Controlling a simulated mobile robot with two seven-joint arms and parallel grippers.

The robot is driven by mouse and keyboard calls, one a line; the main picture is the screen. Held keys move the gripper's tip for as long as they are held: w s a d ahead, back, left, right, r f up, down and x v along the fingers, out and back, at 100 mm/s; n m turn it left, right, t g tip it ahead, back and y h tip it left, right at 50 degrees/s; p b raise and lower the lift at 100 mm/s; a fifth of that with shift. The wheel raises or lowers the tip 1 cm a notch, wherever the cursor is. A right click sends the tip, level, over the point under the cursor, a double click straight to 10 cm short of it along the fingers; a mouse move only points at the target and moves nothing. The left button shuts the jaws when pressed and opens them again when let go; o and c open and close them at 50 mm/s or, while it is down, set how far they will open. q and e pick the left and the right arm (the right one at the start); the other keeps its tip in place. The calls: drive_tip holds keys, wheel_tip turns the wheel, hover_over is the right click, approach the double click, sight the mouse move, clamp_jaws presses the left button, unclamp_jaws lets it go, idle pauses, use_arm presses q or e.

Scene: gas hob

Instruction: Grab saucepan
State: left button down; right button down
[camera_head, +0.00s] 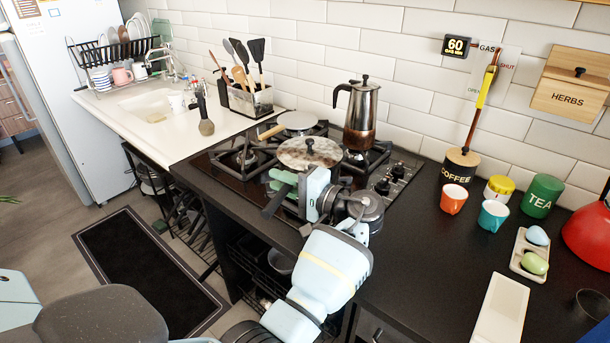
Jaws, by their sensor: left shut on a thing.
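The saucepan (300,158) sits on the front part of the gas hob, topped by a mottled round lid with a dark knob. The gripper body and wrist hide the grip and much of the pan's near side, so the exact contact is unclear. My right gripper is not in view.
Behind the saucepan stand a pan with a wooden handle (272,131) and a tall moka pot (361,117). Hob knobs (390,180) lie to the right. Orange (454,198) and teal (493,215) cups and a coffee jar (460,167) stand on the right counter. A utensil holder (245,100) is behind left.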

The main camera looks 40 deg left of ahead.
use_arm(q)
drive_tip(key=shift+w+r, duration=0.1)
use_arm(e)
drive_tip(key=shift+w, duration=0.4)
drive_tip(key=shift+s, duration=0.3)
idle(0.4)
use_arm(q)
drive_tip(key=shift+r, duration=0.15)
drive_tip(key=shift+a+r, duration=0.1)
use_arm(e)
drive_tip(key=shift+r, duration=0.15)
